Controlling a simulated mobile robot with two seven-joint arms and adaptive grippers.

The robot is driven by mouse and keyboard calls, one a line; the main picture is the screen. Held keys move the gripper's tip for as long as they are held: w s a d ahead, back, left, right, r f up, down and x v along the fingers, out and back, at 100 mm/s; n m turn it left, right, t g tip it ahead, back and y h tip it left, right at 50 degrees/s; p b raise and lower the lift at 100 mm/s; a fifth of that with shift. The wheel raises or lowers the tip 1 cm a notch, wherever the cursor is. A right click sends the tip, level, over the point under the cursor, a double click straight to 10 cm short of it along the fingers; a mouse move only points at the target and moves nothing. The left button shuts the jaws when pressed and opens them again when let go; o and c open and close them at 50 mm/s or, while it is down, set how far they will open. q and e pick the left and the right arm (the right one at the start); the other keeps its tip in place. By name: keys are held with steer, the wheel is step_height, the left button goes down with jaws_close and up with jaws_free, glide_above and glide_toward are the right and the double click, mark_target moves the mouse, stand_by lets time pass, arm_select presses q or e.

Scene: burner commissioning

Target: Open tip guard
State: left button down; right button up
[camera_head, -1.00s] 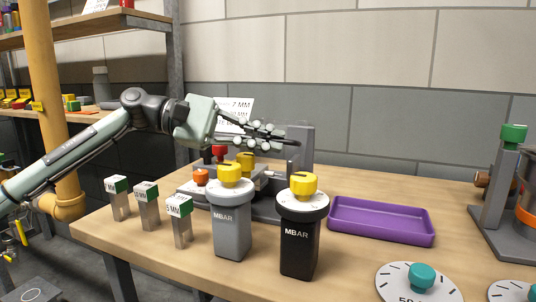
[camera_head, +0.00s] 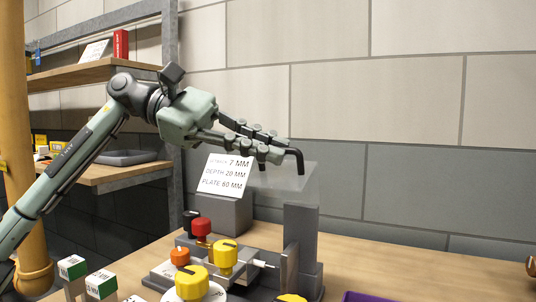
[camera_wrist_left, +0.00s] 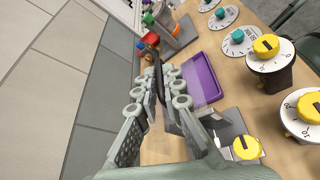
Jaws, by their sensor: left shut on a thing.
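The tip guard (camera_head: 292,178) is a clear, see-through panel at the top of a grey upright post (camera_head: 301,230) in the head view. A dark bent handle (camera_head: 297,155) shows at its upper edge. My left gripper (camera_head: 275,151) is shut on this handle, above the fixture. In the left wrist view, my left gripper (camera_wrist_left: 157,92) has its fingers closed around the dark handle (camera_wrist_left: 156,72). The panel's exact tilt is hard to tell. My right gripper is not in view.
Below stands the fixture with yellow (camera_head: 225,257), red (camera_head: 201,227) and orange (camera_head: 180,256) knobs. A settings card (camera_head: 226,174) leans behind it. Yellow-topped dials stand in front. A purple tray (camera_wrist_left: 203,78) lies beside the fixture. The wall is behind; space above is free.

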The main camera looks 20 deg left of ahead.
arm_select(q)
steer(key=shift+w+r+n+g+p, duration=0.35)
steer(key=shift+w+r+n+g, duration=0.1)
steer(key=shift+w+n, duration=0.35)
steer(key=shift+w+r, duration=0.1)
steer(key=shift+w, duration=0.35)
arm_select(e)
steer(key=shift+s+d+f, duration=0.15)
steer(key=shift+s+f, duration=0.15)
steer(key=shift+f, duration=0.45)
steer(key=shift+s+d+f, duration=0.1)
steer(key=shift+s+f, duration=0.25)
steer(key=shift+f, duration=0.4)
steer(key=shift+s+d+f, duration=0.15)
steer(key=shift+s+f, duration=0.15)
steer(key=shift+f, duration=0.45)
